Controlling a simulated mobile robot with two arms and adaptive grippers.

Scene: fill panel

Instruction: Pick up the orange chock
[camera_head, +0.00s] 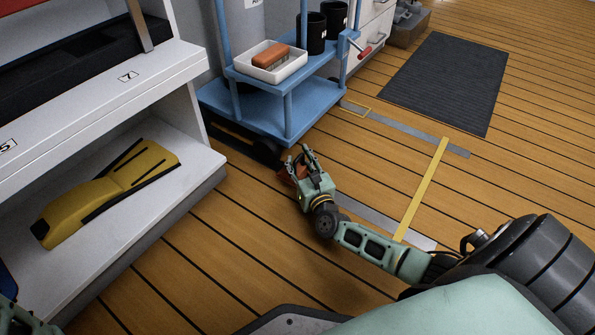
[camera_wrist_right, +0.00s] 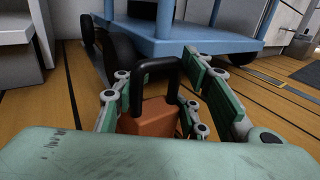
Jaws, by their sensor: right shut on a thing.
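The orange chock (camera_wrist_right: 150,117) is a block with a black loop handle (camera_wrist_right: 156,68) standing up from it. It sits between the fingers of my right gripper (camera_wrist_right: 155,95), which is shut on it. In the head view my right gripper (camera_head: 297,167) is low by the floor, near the front corner of the blue cart. There only a small part of the orange chock (camera_head: 301,171) shows; the fingers hide the rest. I cannot tell whether the chock touches the floor.
The blue cart (camera_head: 270,118) with dark wheels stands just beyond the right gripper. It carries a white tray (camera_head: 290,70) with an orange-brown block. A white shelf (camera_head: 190,178) at the left holds a yellow and black object (camera_head: 115,186).

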